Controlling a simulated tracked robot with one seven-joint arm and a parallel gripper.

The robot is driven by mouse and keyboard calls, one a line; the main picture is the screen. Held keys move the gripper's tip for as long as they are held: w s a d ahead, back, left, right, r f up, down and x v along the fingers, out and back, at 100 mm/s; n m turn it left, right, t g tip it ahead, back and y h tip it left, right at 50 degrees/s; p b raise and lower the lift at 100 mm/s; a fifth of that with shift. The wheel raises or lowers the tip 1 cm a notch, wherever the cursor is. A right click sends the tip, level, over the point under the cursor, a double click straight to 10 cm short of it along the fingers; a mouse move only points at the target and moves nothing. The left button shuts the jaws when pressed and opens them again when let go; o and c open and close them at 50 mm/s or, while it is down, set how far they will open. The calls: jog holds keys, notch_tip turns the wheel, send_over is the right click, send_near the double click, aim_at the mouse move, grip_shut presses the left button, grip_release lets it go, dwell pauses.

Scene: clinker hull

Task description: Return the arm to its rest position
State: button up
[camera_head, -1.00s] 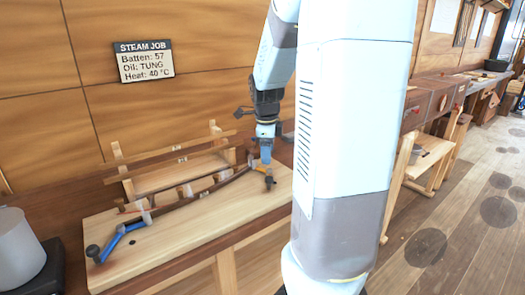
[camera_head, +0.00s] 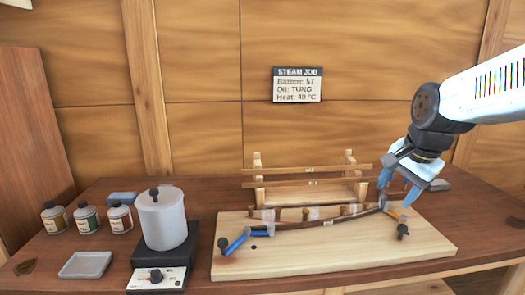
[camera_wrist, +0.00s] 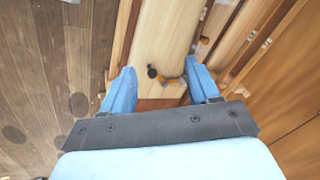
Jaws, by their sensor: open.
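My gripper (camera_head: 400,190) is at the right end of the bench in the head view, above the right end of the pale board (camera_head: 300,262). Its blue fingers stand apart with nothing between them. In the wrist view my gripper (camera_wrist: 155,90) shows both fingertips spread over the board (camera_wrist: 160,30). An orange clamp (camera_wrist: 172,78) lies below and between the fingertips. In the head view this orange clamp (camera_head: 397,215) sits at the right end of a dark curved batten (camera_head: 310,222). My arm reaches in from the right edge.
A wooden rack (camera_head: 250,185) with battens stands behind. A pot (camera_head: 162,218) on a hot plate (camera_head: 160,275), several bottles (camera_head: 87,218) and a grey tray (camera_head: 86,264) are at left. A sign (camera_head: 297,85) hangs on the wall.

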jog(key=s+a+r+n+t, duration=0.1)
jog(key=s+a+r+n, duration=0.1)
jog(key=s+a+n, duration=0.4)
jog(key=s+n, duration=0.3)
jog(key=n, duration=0.1)
jog(key=shift+s+a+r+n, duration=0.15)
jog(key=shift+a+r+n, duration=0.05)
jog(key=shift+n, duration=0.2)
dwell(0.7)
